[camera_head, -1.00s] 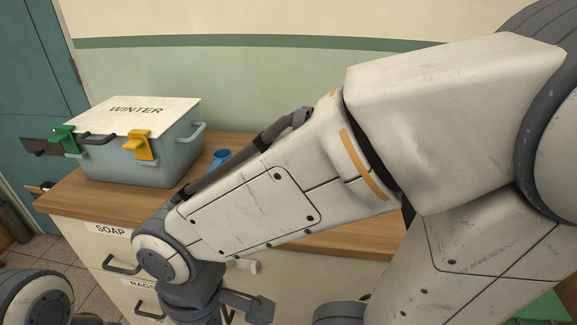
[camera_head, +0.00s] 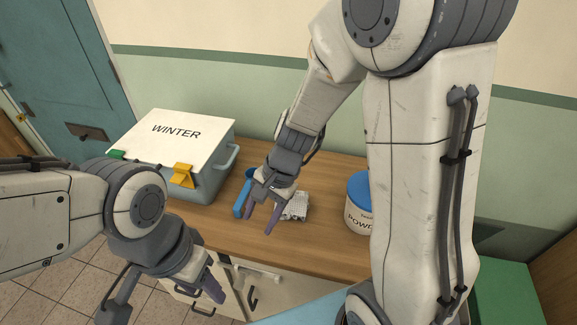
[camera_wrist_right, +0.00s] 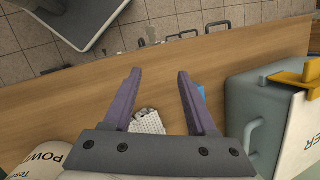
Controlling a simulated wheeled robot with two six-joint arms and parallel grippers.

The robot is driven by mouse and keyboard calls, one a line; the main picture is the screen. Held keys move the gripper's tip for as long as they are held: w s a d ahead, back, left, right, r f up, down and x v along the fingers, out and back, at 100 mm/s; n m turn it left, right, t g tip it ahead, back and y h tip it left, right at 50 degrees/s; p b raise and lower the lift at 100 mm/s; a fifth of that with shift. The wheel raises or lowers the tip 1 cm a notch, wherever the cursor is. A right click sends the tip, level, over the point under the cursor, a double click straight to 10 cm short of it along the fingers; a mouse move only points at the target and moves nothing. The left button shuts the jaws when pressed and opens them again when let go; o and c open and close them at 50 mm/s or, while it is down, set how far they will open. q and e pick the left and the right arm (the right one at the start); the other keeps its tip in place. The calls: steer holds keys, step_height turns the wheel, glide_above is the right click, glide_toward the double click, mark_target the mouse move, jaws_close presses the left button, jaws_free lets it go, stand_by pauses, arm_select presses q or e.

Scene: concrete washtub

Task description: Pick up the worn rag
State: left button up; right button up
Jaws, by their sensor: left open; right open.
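A small pale grey, patterned cloth, which looks like the worn rag (camera_head: 296,206), lies on the wooden counter in the head view, partly hidden behind my right gripper. It also shows in the right wrist view (camera_wrist_right: 148,122), near the base of the fingers. My right gripper (camera_head: 258,222) is open and empty, pointing down over the counter just left of the rag; its two purple fingers are spread in the wrist view (camera_wrist_right: 159,73). My left gripper (camera_head: 207,288) is open and empty in front of the drawers, low and away from the rag.
A blue-handled tool (camera_head: 243,197) lies left of the rag. A grey bin (camera_head: 213,172) with a white WINTER lid and yellow latch stands at the counter's left. A blue-lidded powder tub (camera_head: 358,216) stands right, partly behind my arm. Drawers with handles (camera_head: 254,297) are below.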

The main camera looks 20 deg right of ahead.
steer(key=w+d+r+m+t+p, duration=0.1)
steer(key=w+d+r+m+p, duration=0.3)
steer(key=d+m+p, duration=0.2)
steer(key=m+t+p, duration=0.1)
steer(key=m+p, duration=0.3)
steer(key=m, duration=0.4)
glide_above(304, 193)
step_height(304, 193, down, 4)
steer(key=shift+f, duration=0.1)
steer(key=shift+a+x, duration=0.1)
steer(key=shift+x, duration=1.4)
steer(key=shift+a+x, duration=0.15)
steer(key=shift+x, duration=1.35)
arm_select(q)
step_height(304, 193, up, 13)
arm_select(e)
steer(key=shift+w, duration=0.1)
jaws_close()
